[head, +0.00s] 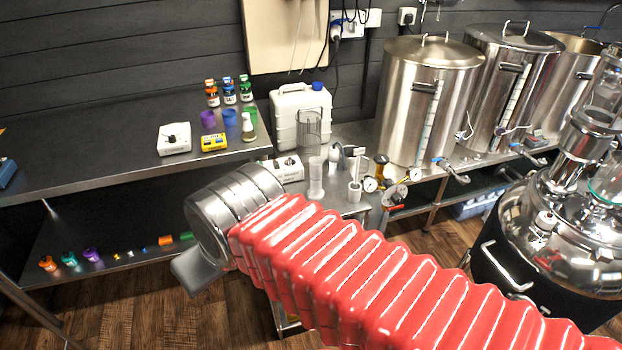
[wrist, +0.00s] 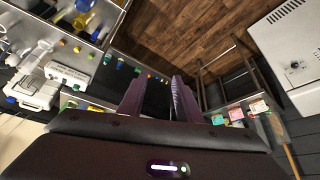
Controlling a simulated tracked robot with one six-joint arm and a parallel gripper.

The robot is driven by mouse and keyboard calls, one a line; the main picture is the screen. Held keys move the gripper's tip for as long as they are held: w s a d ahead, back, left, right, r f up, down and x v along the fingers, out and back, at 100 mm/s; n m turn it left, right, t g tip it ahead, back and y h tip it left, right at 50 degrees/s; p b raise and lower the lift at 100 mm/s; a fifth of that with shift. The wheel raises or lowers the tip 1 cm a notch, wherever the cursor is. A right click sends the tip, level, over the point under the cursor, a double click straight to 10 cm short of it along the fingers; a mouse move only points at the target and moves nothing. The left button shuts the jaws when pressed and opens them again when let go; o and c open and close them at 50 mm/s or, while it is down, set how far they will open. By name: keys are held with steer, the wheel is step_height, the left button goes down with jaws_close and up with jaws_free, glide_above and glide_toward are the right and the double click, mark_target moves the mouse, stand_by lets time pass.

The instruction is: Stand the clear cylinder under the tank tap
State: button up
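My gripper (wrist: 159,78) shows two dark purple fingers in the wrist view, apart and with nothing held between them. In the head view its fingertips are not clearly seen past my arm's silver end. A slim translucent cylinder with a wide foot (head: 316,178) stands upright on the steel bench, right of my arm's end. A wider clear vessel (head: 308,122) stands behind it; I cannot tell which is the task's cylinder.
A white jerrycan (head: 292,118), a white box (head: 285,169) and dial gauges (head: 371,184) crowd the bench near the cylinder. The left table (head: 90,150) holds bottles and small devices. A large shiny kettle (head: 575,225) stands at the right. Wood floor is open below.

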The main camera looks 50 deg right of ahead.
steer(key=shift+o, duration=0.2)
steer(key=shift+o, duration=1.4)
steer(key=shift+w+d, duration=0.15)
steer(key=shift+w, duration=0.15)
steer(key=shift+o, duration=1.2)
steer(key=shift+m+t+h, duration=0.4)
steer(key=shift+t, duration=0.1)
steer(key=w, duration=0.1)
steer(key=w+d, duration=0.1)
steer(key=w, duration=0.1)
steer(key=w+d+f, duration=0.1)
steer(key=shift+w+d+f, duration=0.1)
steer(key=shift+w+d, duration=0.15)
steer(key=w+d+f+m+t+h, duration=0.15)
steer(key=w+d+f, duration=0.25)
steer(key=w+d, duration=0.45)
steer(key=w+d+f+m+t+h, duration=0.15)
steer(key=w+d+f, duration=0.3)
steer(key=d, duration=0.65)
steer(key=d+f+t+h, duration=0.3)
steer(key=d+f, duration=0.3)
steer(key=d, duration=0.4)
steer(key=s+d+f+m+t+h, duration=0.2)
steer(key=s+d, duration=0.4)
steer(key=s, duration=0.3)
step_height(320, 180, down, 3)
steer(key=shift+s+d+r+m+h, duration=0.1)
steer(key=shift+s+d+m+h, duration=0.1)
steer(key=shift+m+h, duration=0.5)
steer(key=shift+w+d, duration=0.1)
